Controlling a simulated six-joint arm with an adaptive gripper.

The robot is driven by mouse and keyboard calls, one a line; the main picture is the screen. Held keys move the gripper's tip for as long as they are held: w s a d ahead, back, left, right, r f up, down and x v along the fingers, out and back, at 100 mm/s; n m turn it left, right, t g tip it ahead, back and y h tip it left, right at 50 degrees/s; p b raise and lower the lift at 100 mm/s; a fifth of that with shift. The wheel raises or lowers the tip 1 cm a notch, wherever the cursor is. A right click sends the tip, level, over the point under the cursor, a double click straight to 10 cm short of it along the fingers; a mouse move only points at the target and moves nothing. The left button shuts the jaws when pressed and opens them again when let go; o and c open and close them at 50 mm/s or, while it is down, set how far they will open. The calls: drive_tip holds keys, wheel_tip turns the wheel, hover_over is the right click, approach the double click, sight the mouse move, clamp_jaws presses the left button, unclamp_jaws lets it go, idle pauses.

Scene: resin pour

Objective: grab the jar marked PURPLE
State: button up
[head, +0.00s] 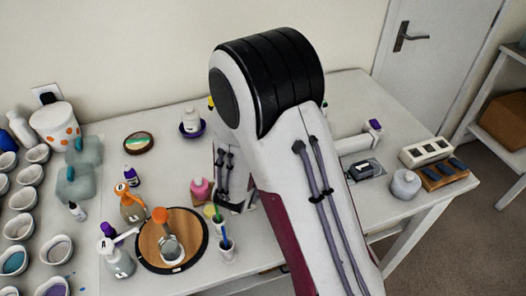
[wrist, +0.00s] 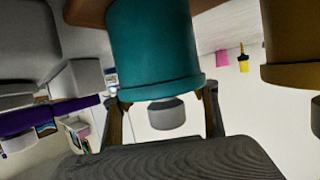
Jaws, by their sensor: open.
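No label reading PURPLE is legible in either view, so I cannot tell which jar bears it. In the wrist view a large teal jar-like container (wrist: 152,45) fills the upper middle. My gripper (wrist: 161,97) is open; its two fingers stand apart below the teal container's rim, and the container hides their tips. I cannot tell whether they touch it. A small pale grey jar-like thing (wrist: 166,114) shows between the fingers, farther off. A mustard-brown container (wrist: 290,38) is at the right. In the head view my arm hides the gripper.
Several white cups (head: 18,228) line the left. A grey jar (head: 405,184) and a brown block (head: 443,172) sit at the right. The front right tabletop is fairly clear.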

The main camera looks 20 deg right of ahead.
clamp_jaws()
drive_tip(key=shift+r, duration=0.2)
drive_tip(key=shift+r, duration=4.85)
